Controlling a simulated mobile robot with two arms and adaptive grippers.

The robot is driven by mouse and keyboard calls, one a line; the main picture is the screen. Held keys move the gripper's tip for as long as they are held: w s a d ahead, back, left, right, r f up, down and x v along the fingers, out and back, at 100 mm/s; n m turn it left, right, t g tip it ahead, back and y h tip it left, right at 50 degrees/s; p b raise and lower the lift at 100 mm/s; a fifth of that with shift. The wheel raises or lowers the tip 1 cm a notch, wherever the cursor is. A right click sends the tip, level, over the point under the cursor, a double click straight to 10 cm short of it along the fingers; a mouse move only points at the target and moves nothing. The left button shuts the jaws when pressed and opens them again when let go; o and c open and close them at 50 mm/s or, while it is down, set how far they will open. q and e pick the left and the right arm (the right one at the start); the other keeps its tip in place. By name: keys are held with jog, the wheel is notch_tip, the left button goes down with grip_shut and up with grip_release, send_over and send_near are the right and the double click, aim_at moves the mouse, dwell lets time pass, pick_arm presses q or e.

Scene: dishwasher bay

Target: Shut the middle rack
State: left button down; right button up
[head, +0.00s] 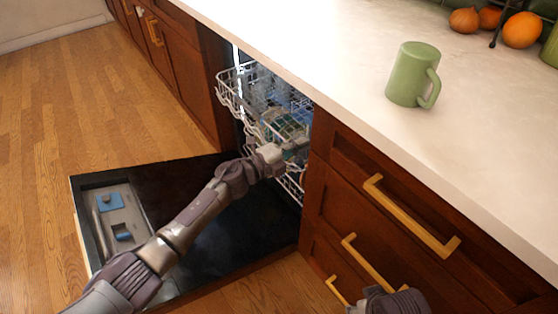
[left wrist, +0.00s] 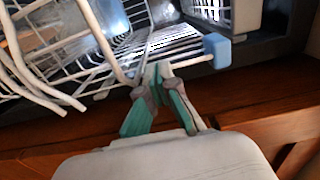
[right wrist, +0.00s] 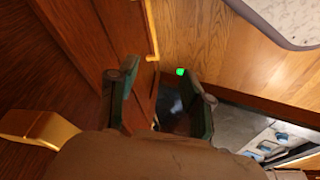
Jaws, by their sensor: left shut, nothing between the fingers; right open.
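The dishwasher's middle rack (head: 238,98) is a white wire rack that sticks out past the cabinet front, with dishes inside. White rack wires (left wrist: 50,85) also fill the upper left of the left wrist view. My left gripper (head: 288,148) is at the rack's right front side, partly lost among the wires. In the left wrist view its fingers (left wrist: 150,78) are shut with nothing between them, close to the wires; contact is unclear. My right gripper (right wrist: 165,85) is open and empty, beside the drawer fronts; its wrist part shows at the head view's bottom edge.
The black dishwasher door (head: 210,245) is folded down flat over the wood floor, under my left arm. Drawers with brass handles (head: 405,215) stand right of the dishwasher. The left floor is clear.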

pick_arm(q)
jog(key=b+x, duration=0.2)
jog(key=x, duration=0.2)
jog(key=shift+f, duration=0.15)
jog(key=b+x, duration=0.2)
jog(key=x, duration=0.1)
jog(key=shift+b+x, duration=1.1)
jog(key=shift+r, duration=0.5)
pick_arm(e)
jog(key=w+a+r+t+y, duration=0.2)
jog(key=w+a+r+t, duration=0.3)
jog(key=w+r+t, duration=0.5)
notch_tip(320, 180, up, 2)
jog(key=w, duration=0.2)
jog(key=shift+w+r+n+y, duration=0.2)
jog(key=shift+w+n+y, duration=0.1)
jog(key=shift+w+y, duration=0.1)
